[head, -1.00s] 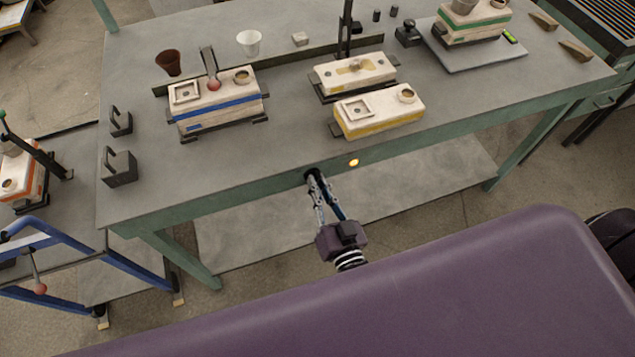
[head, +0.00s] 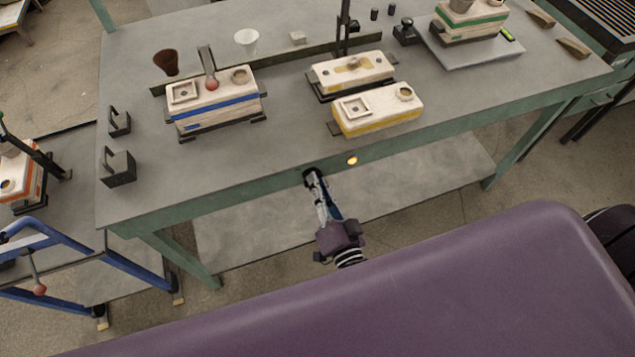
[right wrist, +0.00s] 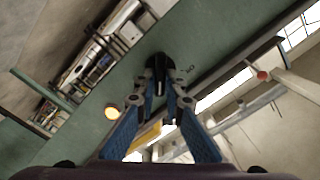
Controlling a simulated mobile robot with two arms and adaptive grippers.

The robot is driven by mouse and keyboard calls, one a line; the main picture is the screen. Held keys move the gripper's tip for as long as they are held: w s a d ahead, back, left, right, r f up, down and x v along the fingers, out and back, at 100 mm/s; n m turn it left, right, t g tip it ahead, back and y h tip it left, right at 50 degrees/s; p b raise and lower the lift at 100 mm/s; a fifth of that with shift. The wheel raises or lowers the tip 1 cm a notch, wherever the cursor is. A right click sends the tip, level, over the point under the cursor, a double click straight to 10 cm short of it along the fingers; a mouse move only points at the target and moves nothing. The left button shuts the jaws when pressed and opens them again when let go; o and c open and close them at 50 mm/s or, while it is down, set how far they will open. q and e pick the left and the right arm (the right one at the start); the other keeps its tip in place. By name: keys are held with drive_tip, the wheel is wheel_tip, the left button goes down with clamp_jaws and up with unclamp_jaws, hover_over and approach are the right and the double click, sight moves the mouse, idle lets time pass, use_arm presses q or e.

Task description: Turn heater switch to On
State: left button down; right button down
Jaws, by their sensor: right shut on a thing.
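The heater switch is a black knob (head: 309,174) on the green front edge of the workbench. In the right wrist view the black knob (right wrist: 159,62) shows between and behind the fingertips. My right gripper (head: 315,184) is shut on it, its fingers reaching up from below the table's edge. In the right wrist view the fingertips (right wrist: 160,88) are close together at the knob. A round yellow light (head: 352,160) sits on the edge just right of the knob and looks lit. The knob's markings cannot be made out. My left gripper is not in view.
On the workbench (head: 230,165) stand a blue-striped mould (head: 215,112), a yellow-striped mould (head: 385,120), a white cup (head: 246,40) and a brown cup (head: 166,62). Two black brackets stand at the left. A blue-framed cart (head: 100,262) stands at lower left.

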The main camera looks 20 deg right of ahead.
drive_tip(key=c, duration=2)
unclamp_jaws()
drive_tip(key=s, duration=1.2)
drive_tip(key=shift+d, duration=0.2)
